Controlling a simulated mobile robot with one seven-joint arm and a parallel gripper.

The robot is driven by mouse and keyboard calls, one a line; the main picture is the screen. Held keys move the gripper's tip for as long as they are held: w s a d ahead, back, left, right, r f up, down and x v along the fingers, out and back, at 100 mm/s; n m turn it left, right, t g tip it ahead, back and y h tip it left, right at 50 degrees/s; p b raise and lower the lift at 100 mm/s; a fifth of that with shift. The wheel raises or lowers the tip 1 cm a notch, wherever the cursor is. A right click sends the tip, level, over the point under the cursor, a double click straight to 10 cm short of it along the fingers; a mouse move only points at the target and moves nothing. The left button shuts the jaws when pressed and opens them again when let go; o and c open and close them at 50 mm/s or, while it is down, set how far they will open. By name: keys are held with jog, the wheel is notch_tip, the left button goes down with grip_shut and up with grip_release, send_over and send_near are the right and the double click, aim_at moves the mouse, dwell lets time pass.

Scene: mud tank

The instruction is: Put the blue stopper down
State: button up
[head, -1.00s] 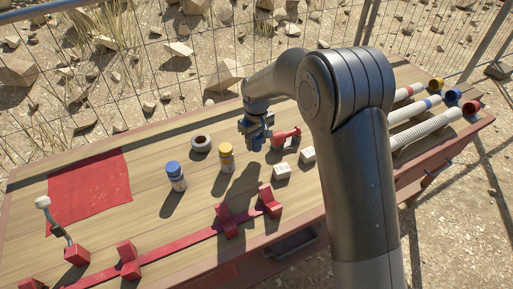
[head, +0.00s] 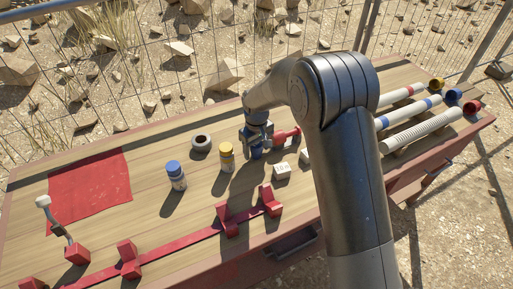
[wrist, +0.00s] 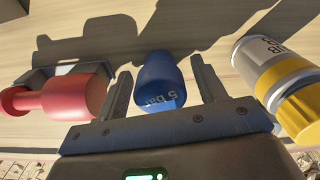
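The blue stopper (wrist: 160,82), marked "5 bar", is between the two fingers of my gripper (wrist: 165,90) in the wrist view. A gap shows beside it, clearest on the right, so my gripper is open around it. In the head view, the stopper (head: 257,152) is below my gripper (head: 257,140), low at the wooden table, partly hidden by the fingers. Its contact with the tabletop is hard to make out.
A red dumbbell-shaped piece (head: 287,137) is close right of my gripper. A yellow-capped bottle (head: 227,157) and a blue-capped bottle (head: 176,175) stand left. White blocks (head: 282,171) lie in front. A red cloth (head: 90,188) lies at far left.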

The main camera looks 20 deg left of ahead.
jog(key=shift+r, duration=0.1)
notch_tip(320, 180, up, 12)
jog(key=shift+f, duration=0.1)
jog(key=s+d+r+m+t, duration=0.1)
jog(key=s+d+r+m, duration=0.25)
jog(key=d+r, duration=0.6)
jog(key=s+d+r+m+t, duration=0.2)
jog(key=s+d+r, duration=0.3)
jog(key=d, duration=0.7)
jog(key=s+d+r+m+t, duration=0.1)
jog(key=s+d+m, duration=0.4)
jog(key=s+d, duration=0.9)
jog(key=s+t, duration=0.1)
jog(key=s, duration=0.1)
jog(key=shift+s+d+r+t, duration=0.25)
jog(key=shift+s+d+t, duration=0.05)
jog(key=shift+o, duration=0.5)
jog(key=shift+s+d+f+m, duration=0.15)
jog(key=shift+s+m, duration=0.1)
jog(key=shift+s, duration=0.1)
